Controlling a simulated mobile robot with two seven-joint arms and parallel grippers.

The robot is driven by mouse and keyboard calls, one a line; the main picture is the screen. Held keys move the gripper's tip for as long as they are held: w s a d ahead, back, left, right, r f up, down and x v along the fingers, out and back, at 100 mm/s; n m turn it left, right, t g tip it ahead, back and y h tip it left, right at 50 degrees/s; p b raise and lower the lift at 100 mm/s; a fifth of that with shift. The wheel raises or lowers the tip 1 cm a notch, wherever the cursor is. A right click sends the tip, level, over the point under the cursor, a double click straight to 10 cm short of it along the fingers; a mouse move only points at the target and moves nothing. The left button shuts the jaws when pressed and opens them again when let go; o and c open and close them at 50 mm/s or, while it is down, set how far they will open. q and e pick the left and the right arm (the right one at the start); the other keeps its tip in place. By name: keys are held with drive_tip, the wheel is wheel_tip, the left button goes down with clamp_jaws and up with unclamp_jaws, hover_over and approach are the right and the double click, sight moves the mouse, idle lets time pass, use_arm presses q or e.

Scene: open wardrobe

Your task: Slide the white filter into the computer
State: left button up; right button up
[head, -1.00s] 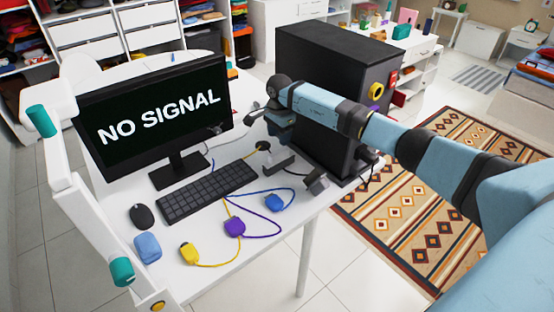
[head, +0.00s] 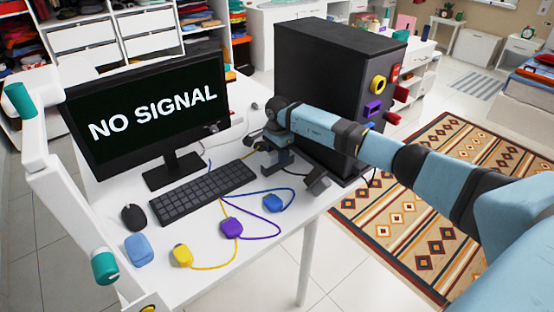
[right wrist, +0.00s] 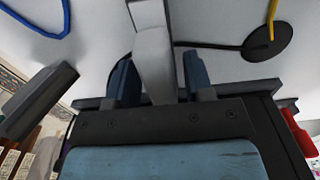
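The black computer case (head: 330,75) stands upright at the right end of the white desk, with colored ports on its right-hand face. My right gripper (head: 275,168) is low over the desk, close to the left side of the case. In the right wrist view, the two blue fingers of the right gripper (right wrist: 160,80) stand apart on either side of a white-grey bar, which looks like the white filter (right wrist: 153,55). A narrow gap shows beside the right finger. In the head view the gripper mostly hides the filter. My left gripper is out of view.
A monitor (head: 145,105) and keyboard (head: 205,190) stand left of my right gripper. Yellow (head: 182,255), purple (head: 232,228) and blue (head: 273,202) plugs with cables lie at the desk's front. A dark grey block (head: 317,183) sits just right of the gripper.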

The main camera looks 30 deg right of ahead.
clamp_jaws()
drive_tip(key=shift+r, duration=0.3)
drive_tip(key=shift+r, duration=0.3)
idle(0.6)
drive_tip(key=shift+r+p, duration=0.4)
drive_tip(key=shift+r, duration=0.2)
drive_tip(key=shift+r+p, duration=0.3)
drive_tip(key=shift+r, duration=0.45)
idle(0.9)
drive_tip(key=shift+r+p, duration=0.75)
drive_tip(key=shift+r, duration=1.1)
